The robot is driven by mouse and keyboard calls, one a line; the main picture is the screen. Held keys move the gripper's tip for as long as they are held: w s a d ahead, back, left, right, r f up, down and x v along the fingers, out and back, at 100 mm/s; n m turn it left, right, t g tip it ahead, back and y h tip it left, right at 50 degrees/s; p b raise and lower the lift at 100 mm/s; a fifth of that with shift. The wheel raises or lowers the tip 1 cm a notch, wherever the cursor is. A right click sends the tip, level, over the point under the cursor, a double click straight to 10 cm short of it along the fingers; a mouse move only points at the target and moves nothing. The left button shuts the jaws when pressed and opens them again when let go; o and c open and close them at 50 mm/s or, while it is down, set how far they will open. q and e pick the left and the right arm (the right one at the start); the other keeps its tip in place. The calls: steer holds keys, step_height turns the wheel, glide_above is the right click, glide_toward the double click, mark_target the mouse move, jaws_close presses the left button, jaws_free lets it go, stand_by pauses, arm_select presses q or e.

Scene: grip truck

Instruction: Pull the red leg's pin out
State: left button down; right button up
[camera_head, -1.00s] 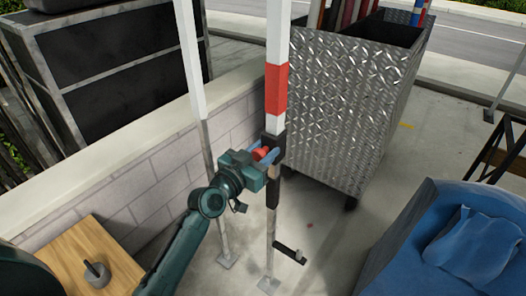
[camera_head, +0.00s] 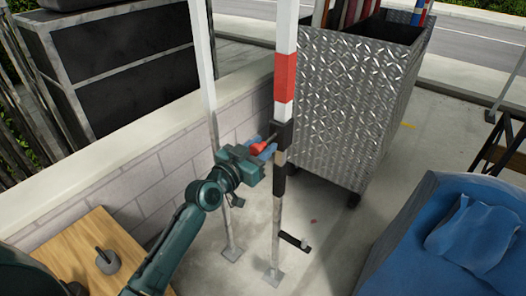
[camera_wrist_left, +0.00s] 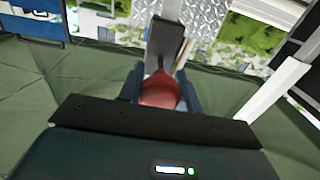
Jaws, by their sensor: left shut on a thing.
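The red leg (camera_head: 285,75) is an upright white post with a red band and a black collar (camera_head: 281,136) below it. The pin has a red knob (camera_head: 257,148), with a thin dark shaft showing between knob and collar. My left gripper (camera_head: 263,151) is shut on the red knob, just left of the collar. In the left wrist view the knob (camera_wrist_left: 158,93) sits between both fingers, and its shaft points at the dark collar (camera_wrist_left: 165,42). I cannot tell whether the shaft's tip is still inside the collar. My right gripper is not in view.
A diamond-plate metal cart (camera_head: 345,100) stands right behind the leg. A second white post (camera_head: 205,70) and a block wall (camera_head: 150,180) are to the left. A wooden top (camera_head: 75,250) is at lower left, a blue covered object (camera_head: 460,235) at lower right.

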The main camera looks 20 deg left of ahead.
arm_select(q)
steer(key=shift+s+f, duration=0.1)
steer(key=shift+f, duration=0.1)
steer(key=c, duration=1.4)
jaws_free()
steer(key=o, duration=0.3)
steer(key=shift+s+a+r, duration=0.1)
steer(key=shift+s+r, duration=0.05)
steer(key=shift+o, duration=0.5)
steer(key=b+v, duration=0.1)
steer(key=v, duration=1.2)
steer(key=shift+b, duration=0.3)
steer(key=s+d+f+g+y+p, duration=0.1)
steer(key=s+d+f+g, duration=0.2)
steer(key=s+f, duration=0.5)
steer(key=s+d+f+n+g+y, duration=0.1)
steer(key=s+d+f+g, duration=0.2)
steer(key=s+f, duration=0.5)
step_height(320, 180, down, 5)
steer(key=shift+d+r+y+p, duration=0.15)
steer(key=shift+d+y+p, duration=0.25)
steer(key=shift+d, duration=0.35)
